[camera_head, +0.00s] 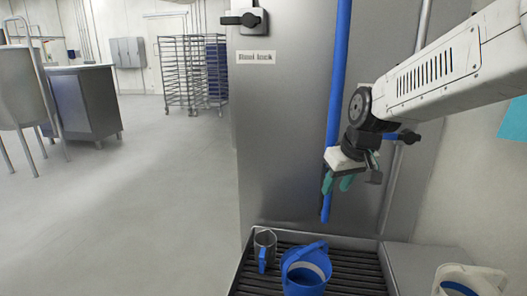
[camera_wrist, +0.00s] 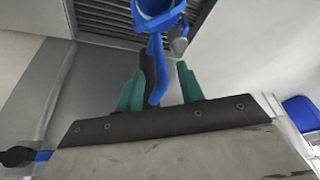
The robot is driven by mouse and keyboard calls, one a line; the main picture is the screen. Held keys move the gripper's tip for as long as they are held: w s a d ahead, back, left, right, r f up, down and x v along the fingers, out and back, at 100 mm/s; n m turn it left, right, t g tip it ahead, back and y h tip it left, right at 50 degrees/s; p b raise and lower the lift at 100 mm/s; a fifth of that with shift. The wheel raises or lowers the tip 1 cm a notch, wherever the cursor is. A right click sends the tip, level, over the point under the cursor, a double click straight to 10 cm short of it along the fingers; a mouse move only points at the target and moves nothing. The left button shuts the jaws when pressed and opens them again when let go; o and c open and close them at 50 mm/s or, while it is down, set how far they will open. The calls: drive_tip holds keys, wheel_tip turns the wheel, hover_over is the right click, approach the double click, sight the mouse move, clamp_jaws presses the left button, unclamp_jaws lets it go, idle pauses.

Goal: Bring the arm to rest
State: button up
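My gripper (camera_head: 346,184) hangs from my arm in front of a steel panel, above a dark slatted tray. Its teal fingers are apart and nothing shows held between them. In the wrist view my gripper (camera_wrist: 158,88) also has its two teal fingers apart. A blue bar (camera_wrist: 157,85) shows between them there, with gaps on both sides; its depth relative to the fingers is unclear. My arm reaches in from the upper right of the head view.
A white container (camera_head: 468,281) is at lower right. A blue pipe (camera_head: 339,70) runs down the steel panel (camera_head: 285,150) close to my gripper. Open floor (camera_head: 160,190) lies left.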

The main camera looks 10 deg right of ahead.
drive_tip(key=s+d+m+g+h, duration=0.1)
drive_tip(key=s+d+m+g, duration=0.1)
drive_tip(key=s, duration=2.5)
drive_tip(key=shift+d+m, duration=0.2)
drive_tip(key=shift+m, duration=0.2)
